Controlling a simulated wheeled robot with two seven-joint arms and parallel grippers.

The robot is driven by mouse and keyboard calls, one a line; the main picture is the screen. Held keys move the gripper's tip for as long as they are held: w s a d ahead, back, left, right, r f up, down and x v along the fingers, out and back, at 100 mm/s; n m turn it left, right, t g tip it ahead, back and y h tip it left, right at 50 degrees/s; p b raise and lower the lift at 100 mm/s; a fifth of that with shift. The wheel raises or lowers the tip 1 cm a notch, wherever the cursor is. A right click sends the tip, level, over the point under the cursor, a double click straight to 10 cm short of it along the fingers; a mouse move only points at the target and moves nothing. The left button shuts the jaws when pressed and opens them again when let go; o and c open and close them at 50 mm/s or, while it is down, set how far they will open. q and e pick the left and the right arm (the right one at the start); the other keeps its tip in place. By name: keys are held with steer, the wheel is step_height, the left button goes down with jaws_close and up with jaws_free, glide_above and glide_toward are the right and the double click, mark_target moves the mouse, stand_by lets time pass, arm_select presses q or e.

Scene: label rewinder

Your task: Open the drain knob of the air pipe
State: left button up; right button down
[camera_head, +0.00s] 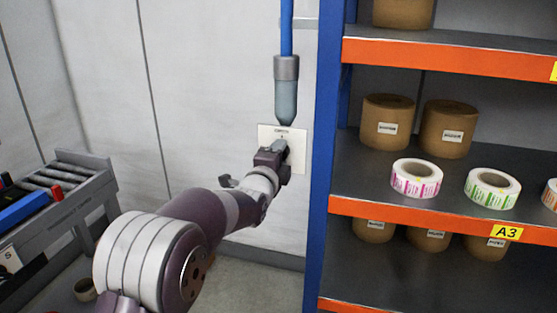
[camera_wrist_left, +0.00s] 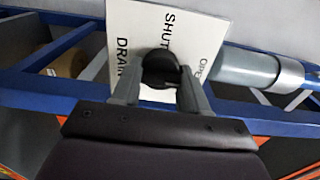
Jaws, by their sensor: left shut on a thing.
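The air pipe (camera_head: 286,40) is blue and comes down the wall into a grey cylindrical fitting (camera_head: 286,90). In the left wrist view the grey fitting (camera_wrist_left: 245,68) lies to the right. A white label plate (camera_head: 297,150) is behind the lower end; in the wrist view the plate (camera_wrist_left: 205,32) reads SHUT, DRAIN and part of OPEN. The dark round drain knob (camera_wrist_left: 160,69) is between the fingers of my left gripper (camera_wrist_left: 158,88), which is shut on it. In the head view my left gripper (camera_head: 280,150) hides the knob. My right gripper is not in view.
A blue-framed shelf with orange edges (camera_head: 440,215) stands close on the right, holding brown rolls (camera_head: 387,120) and label rolls (camera_head: 416,178). A grey roller conveyor (camera_head: 60,195) is at the left. Open floor lies between them.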

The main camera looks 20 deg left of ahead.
arm_select(q)
steer(key=shift+f, duration=0.1)
stand_by(0.3)
steer(key=o, duration=1.1)
steer(key=shift+c, duration=0.2)
steer(key=shift+s, duration=0.1)
steer(key=s, duration=1.2)
steer(key=shift+s+a, duration=0.2)
steer(key=shift+s, duration=0.05)
